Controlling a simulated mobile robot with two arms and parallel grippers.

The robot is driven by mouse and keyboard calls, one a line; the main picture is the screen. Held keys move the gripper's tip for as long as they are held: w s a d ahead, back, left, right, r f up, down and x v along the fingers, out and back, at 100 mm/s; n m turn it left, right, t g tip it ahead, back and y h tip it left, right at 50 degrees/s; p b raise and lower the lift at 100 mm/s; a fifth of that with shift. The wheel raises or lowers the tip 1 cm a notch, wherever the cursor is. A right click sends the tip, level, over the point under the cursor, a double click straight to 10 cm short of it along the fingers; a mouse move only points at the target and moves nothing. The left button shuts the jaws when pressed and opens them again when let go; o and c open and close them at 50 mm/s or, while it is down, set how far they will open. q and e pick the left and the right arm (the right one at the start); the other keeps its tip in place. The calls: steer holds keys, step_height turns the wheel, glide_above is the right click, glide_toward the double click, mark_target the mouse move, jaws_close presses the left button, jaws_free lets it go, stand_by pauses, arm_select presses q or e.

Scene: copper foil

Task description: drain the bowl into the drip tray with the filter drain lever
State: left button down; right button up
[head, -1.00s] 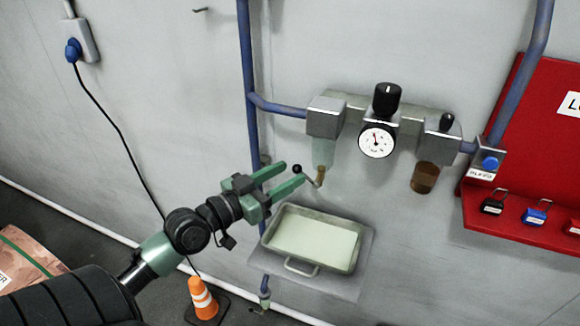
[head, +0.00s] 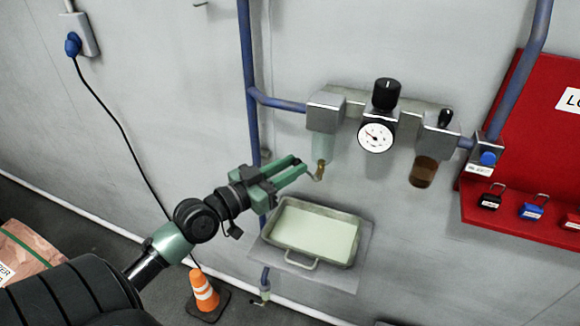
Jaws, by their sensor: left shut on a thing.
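The filter bowl (head: 322,146) is a clear, pale cup under the left grey block of the air unit. A small brass drain (head: 320,167) sits at its bottom, with the thin drain lever (head: 315,177) reaching left from it. My left gripper (head: 301,169) is shut on the lever's end, and its fingers hide the black knob. The drip tray (head: 354,262), a metal pan with a pale inside, lies on a shelf below the bowl and the gripper. My right gripper is not in view.
A gauge (head: 375,137) and a brown bowl (head: 423,172) are right of the filter bowl. A blue pipe (head: 249,70) runs down the wall behind my gripper. A red lock board (head: 530,130) is at right. An orange cone (head: 203,291) stands on the floor.

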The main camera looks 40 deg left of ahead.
arm_select(q)
steer(key=r+m+p, duration=0.1)
steer(key=p, duration=0.2)
steer(key=d+m+g+y+p, duration=0.1)
steer(key=m+p, duration=0.1)
steer(key=p, duration=0.2)
steer(key=d+r+m+g+p, duration=0.1)
steer(key=p, duration=0.3)
steer(key=shift+w+d+r, duration=0.1)
steer(key=shift+w+r, duration=0.15)
steer(key=shift+r, duration=0.1)
steer(key=shift+d+m+g+y+p, duration=0.3)
steer(key=shift+m+y+p, duration=0.1)
steer(key=shift+m+p, duration=0.2)
steer(key=shift+w+d+m+g+y, duration=0.1)
steer(key=shift+d+m+g+y, duration=0.2)
steer(key=shift+m, duration=0.2)
steer(key=shift+f, duration=0.1)
steer(key=c, duration=1.2)
jaws_free()
steer(key=shift+a, duration=0.15)
steer(key=shift+o, duration=0.2)
